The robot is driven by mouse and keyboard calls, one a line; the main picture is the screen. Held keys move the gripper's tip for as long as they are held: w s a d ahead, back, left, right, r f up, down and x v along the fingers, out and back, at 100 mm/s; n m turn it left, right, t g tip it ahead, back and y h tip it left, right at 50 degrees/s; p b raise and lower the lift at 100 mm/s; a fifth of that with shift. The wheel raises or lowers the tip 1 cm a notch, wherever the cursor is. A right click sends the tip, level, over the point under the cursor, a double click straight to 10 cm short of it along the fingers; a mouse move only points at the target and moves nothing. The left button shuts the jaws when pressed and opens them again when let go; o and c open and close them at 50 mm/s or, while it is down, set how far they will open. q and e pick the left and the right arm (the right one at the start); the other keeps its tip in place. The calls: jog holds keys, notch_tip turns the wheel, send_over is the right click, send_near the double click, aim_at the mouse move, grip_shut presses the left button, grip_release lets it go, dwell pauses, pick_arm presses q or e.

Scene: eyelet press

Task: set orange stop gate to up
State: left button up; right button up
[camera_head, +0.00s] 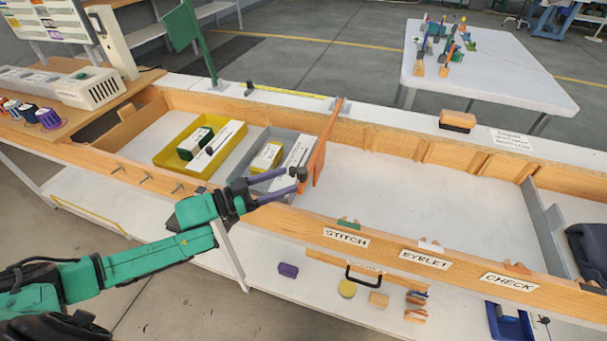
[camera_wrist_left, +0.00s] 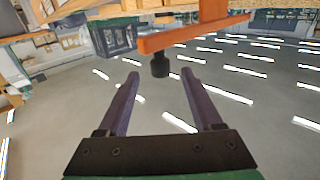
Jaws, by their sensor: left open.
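The orange stop gate (camera_head: 321,150) is a thin orange plate standing across the wooden-walled bench channel, to the right of the grey tray. A dark knob (camera_head: 301,173) sits at its near end. In the left wrist view, the orange gate bar (camera_wrist_left: 195,33) crosses the top, and the black knob (camera_wrist_left: 160,66) hangs below it. My left gripper (camera_head: 291,180) is open and empty, with its purple fingers pointing at the knob. In the wrist view the knob lies between the lines of the fingers, just past their tips; I cannot tell whether they touch. My right gripper is not in view.
A yellow tray (camera_head: 163,157) and a grey tray (camera_head: 232,166) hold boxes left of the gate. A green panel on a post (camera_head: 182,25) stands at the back left. The channel floor (camera_head: 400,195) right of the gate is clear. The front wooden rail (camera_head: 290,218) runs beneath my left gripper.

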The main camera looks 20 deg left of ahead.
aim_at(302, 174)
pick_arm(q)
jog(key=x, duration=0.6)
grip_shut()
dwell(1.2)
